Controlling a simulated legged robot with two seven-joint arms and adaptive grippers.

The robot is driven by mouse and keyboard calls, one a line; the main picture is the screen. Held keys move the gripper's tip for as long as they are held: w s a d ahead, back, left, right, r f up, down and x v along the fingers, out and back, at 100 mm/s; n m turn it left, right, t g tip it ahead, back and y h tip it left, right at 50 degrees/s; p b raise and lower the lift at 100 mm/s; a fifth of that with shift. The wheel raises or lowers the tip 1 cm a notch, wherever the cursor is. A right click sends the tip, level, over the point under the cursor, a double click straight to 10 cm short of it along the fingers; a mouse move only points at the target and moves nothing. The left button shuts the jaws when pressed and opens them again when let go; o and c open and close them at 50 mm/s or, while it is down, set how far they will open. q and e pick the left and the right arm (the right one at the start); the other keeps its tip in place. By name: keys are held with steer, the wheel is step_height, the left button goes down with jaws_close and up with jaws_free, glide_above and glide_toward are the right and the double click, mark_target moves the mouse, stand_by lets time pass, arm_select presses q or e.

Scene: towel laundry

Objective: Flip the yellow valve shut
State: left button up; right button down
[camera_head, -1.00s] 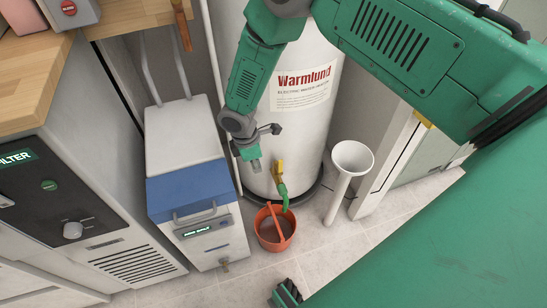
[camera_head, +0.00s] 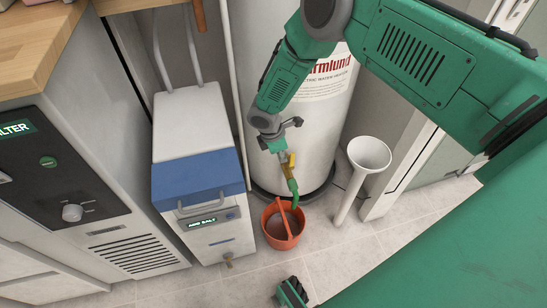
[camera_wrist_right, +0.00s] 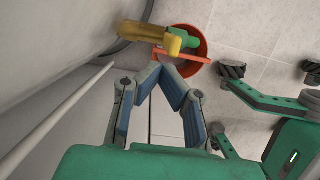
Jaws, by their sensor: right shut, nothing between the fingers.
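The yellow valve (camera_head: 291,160) sits on a brass fitting low on the front of the white water heater (camera_head: 317,125), with a green hose below it. In the wrist view the yellow valve handle (camera_wrist_right: 152,37) shows beyond my fingertips. My right gripper (camera_head: 279,148) is just left of and near the valve in the head view. In the wrist view the right gripper (camera_wrist_right: 161,70) has its fingertips together with nothing between them. It appears apart from the handle. My left gripper does not show.
An orange bucket (camera_head: 283,240) stands on the floor under the hose (camera_head: 293,188). A white funnel-topped pipe (camera_head: 368,153) is right of the heater. A white and blue salt unit (camera_head: 197,175) stands to the left. Tiled floor lies in front.

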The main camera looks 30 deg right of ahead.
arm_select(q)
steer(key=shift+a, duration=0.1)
arm_select(e)
steer(key=shift+s+d+r+y, duration=0.15)
steer(key=shift+s+d+y, duration=0.05)
steer(key=shift+d+y, duration=0.25)
stand_by(0.4)
